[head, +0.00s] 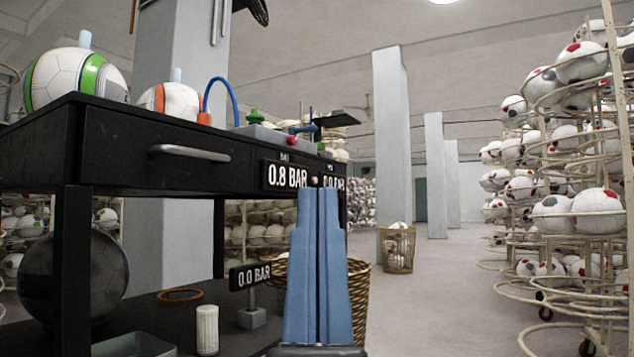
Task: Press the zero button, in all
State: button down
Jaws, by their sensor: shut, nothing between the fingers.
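My gripper (319,190) points up and forward in the middle of the head view, its two long blue fingers together with nothing between them. Its tips are in front of the desk's front edge, by a black display reading 0.8 BAR (286,176) and a second display reading 0.0 BAR (334,183). A small pale round spot (314,181) shows between the displays, just above the fingertips. It may be the zero button, but I cannot tell for sure, nor whether the tips touch it. The fingers hide part of the desk front.
The black desk (120,150) carries balls, a blue hose (226,90) and a green knob (255,116). Below stand another 0.0 BAR display (251,275), a white cylinder (207,330) and a wicker basket (357,295).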

dwell(0.6)
notch_tip(320, 180, up, 29)
jog(key=p, duration=2.8)
jog(key=shift+p, duration=0.4)
jog(key=shift+f, duration=0.1)
